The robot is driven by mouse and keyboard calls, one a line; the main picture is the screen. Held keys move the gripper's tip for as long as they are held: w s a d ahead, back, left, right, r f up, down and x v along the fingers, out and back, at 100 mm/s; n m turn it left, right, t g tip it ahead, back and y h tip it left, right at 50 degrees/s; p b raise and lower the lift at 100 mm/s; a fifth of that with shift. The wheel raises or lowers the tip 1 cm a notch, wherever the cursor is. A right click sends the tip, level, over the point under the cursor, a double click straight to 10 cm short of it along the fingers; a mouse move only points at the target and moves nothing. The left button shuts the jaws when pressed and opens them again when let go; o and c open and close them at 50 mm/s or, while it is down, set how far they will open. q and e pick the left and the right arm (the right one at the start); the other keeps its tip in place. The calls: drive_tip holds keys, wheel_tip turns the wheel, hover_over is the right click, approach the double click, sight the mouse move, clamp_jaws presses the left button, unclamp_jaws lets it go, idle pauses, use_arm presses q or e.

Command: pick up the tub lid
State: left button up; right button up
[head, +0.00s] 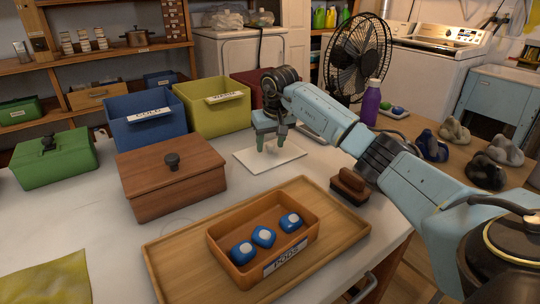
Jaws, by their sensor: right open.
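An open orange tub (231,274) with a label holds several blue and white pods (264,237). A brown wooden box (175,195) has a lid (172,160) with a dark round knob, to the left of my right gripper. A green box (54,165) also has a lid with a dark handle. I cannot tell for sure which lid is the tub's. My right gripper (271,147) points down, open and empty, over a flat pale square (290,157) on the table. I cannot tell whether its fingertips touch it. My left gripper is out of view.
The tub stands on a wooden tray (164,272). Blue (147,128) and yellow (213,110) bins stand behind. A brush (349,185), purple bottle (370,103) and black fan (356,58) are near my right arm.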

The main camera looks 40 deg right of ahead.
clamp_jaws()
drive_tip(key=shift+r, duration=0.15)
